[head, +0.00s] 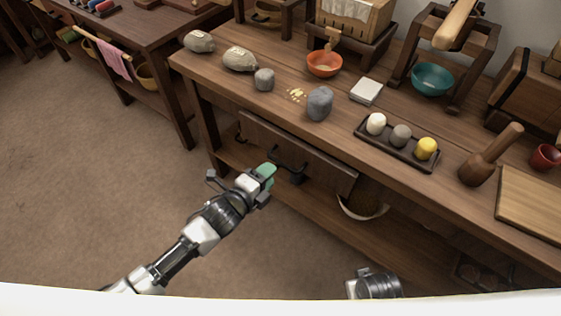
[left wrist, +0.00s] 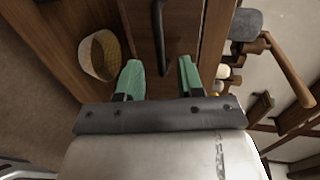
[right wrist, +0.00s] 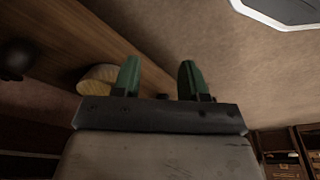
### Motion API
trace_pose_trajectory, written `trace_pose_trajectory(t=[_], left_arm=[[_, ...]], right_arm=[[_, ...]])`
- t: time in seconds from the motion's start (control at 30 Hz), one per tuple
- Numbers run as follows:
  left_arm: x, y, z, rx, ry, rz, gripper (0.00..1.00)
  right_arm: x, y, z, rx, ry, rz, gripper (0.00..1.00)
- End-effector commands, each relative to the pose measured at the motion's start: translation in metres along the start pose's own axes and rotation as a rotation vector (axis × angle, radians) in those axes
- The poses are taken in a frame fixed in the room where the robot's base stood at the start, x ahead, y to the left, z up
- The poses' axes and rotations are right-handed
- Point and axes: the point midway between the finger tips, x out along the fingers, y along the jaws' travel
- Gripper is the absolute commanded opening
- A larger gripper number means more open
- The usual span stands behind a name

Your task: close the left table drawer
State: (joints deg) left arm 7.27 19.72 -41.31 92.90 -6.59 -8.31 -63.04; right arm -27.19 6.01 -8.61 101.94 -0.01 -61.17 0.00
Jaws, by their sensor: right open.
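The wooden table drawer (head: 318,171) is under the long table's front edge, and its front appears to stand out a little; how far is hard to tell. Its dark bar handle (head: 287,165) also shows in the left wrist view (left wrist: 158,30). My left gripper (head: 266,172) is just in front of the drawer front, left of the handle in the head view. In the left wrist view its green fingers (left wrist: 159,75) are apart, with nothing held and the handle beyond the gap. My right gripper (right wrist: 158,78) is open and empty, low in front of the table.
A basket (head: 362,205) stands on the lower shelf beneath the drawer. The floor (head: 100,190) in front is clear.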

Motion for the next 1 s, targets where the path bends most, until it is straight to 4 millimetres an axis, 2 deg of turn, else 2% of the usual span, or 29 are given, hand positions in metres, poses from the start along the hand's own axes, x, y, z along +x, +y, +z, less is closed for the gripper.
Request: trace_pose_trajectory(t=[0.1, 0.3, 0.47, 0.73, 1.0], left_arm=[[0.025, 0.001, 0.0, 0.0, 0.0, -0.002, 0.37], [0.053, 0.001, 0.0, 0.0, -0.001, 0.0, 0.37], [0.063, 0.001, 0.0, 0.0, -0.001, 0.001, 0.37], [0.064, 0.0, 0.0, 0.0, 0.0, 0.002, 0.37], [0.064, 0.0, 0.0, 0.0, -0.001, 0.002, 0.0]], right_arm=[[-0.013, 0.001, -0.007, 0.002, 0.012, 0.001, 0.43], [-0.035, 0.002, -0.016, 0.004, 0.023, 0.004, 0.43], [-0.044, 0.002, -0.018, 0.005, 0.026, 0.004, 0.43], [-0.046, 0.002, -0.019, 0.005, 0.026, 0.004, 0.43], [-0.046, 0.002, -0.019, 0.005, 0.026, 0.004, 0.43]])
